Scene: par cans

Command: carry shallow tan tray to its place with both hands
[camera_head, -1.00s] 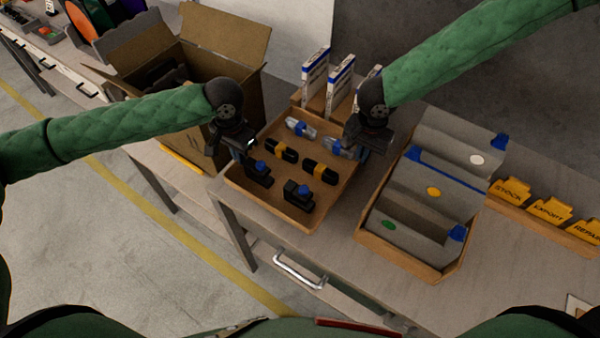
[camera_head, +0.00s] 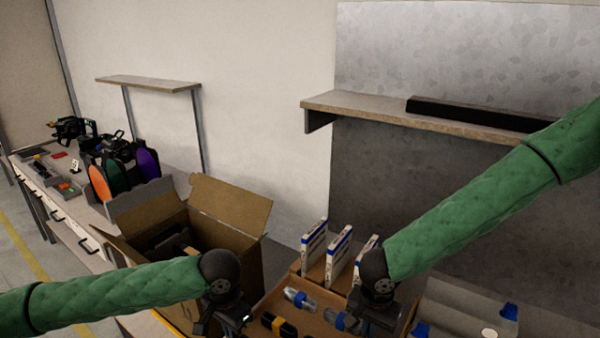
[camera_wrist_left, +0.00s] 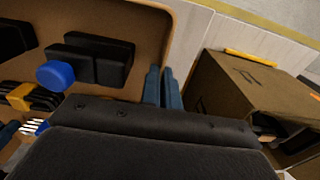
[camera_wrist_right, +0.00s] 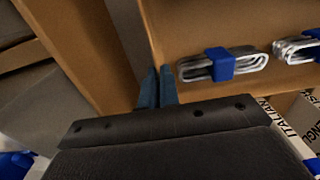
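The shallow tan tray (camera_head: 318,313) shows only in part at the bottom of the head view. In it are cable bundles with blue bands (camera_head: 300,298) and black bundles with yellow bands (camera_head: 278,325). Black blocks with blue knobs show in the left wrist view (camera_wrist_left: 95,60). The tray's front is out of the head view.
An open cardboard box (camera_head: 225,235) stands left of the tray. White and blue boxes (camera_head: 337,255) stand in a holder behind it. A grey bin with blue parts (camera_head: 460,305) lies to the right. A shelf (camera_head: 370,107) hangs on the wall above.

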